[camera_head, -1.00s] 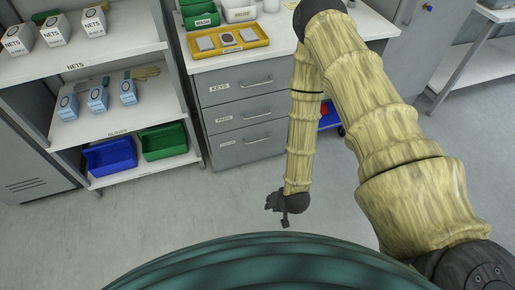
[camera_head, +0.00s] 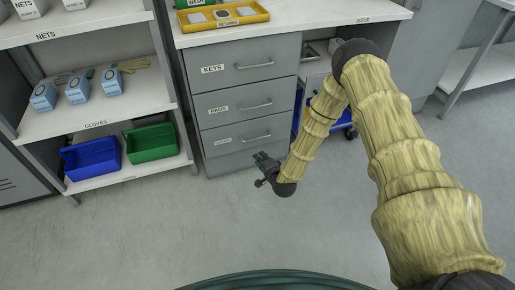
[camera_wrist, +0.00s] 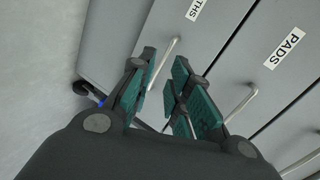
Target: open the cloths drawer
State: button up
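The cloths drawer (camera_head: 236,139) is the bottom one of three in the grey cabinet. It is shut, and its label is too small to read in the head view. In the wrist view its face (camera_wrist: 150,25) shows, with a label ending in "THS". Its bar handle (camera_head: 257,137) also shows in the wrist view (camera_wrist: 163,60), lying between and beyond my fingertips. My gripper (camera_head: 260,160) is open and empty, just in front of and below that handle in the head view. In the wrist view its green-padded fingers (camera_wrist: 165,72) are spread apart. I cannot tell how far off the handle is.
The pads drawer (camera_head: 228,104) and keys drawer (camera_head: 240,66) above are shut. A shelf unit with a blue bin (camera_head: 92,158) and a green bin (camera_head: 152,143) stands at left. A yellow tray (camera_head: 245,22) sits on the countertop. The floor in front is clear.

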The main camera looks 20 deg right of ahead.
aim_at(257, 138)
jog(key=w+d+f+m+b, duration=0.1)
jog(key=w+b, duration=0.1)
jog(key=w, duration=0.3)
jog(key=w+d+f+t+b, duration=0.1)
jog(key=w+b, duration=0.2)
jog(key=w, duration=0.3)
jog(key=w+d+f+m+t+b, duration=0.1)
jog(key=w+f+b, duration=0.1)
jog(key=w, duration=0.3)
jog(key=shift+w+d+f+m+h, duration=0.1)
jog(key=shift+w+d+m+h, duration=0.1)
jog(key=shift+w+m+h, duration=0.15)
jog(key=shift+s, duration=0.15)
grip_shut()
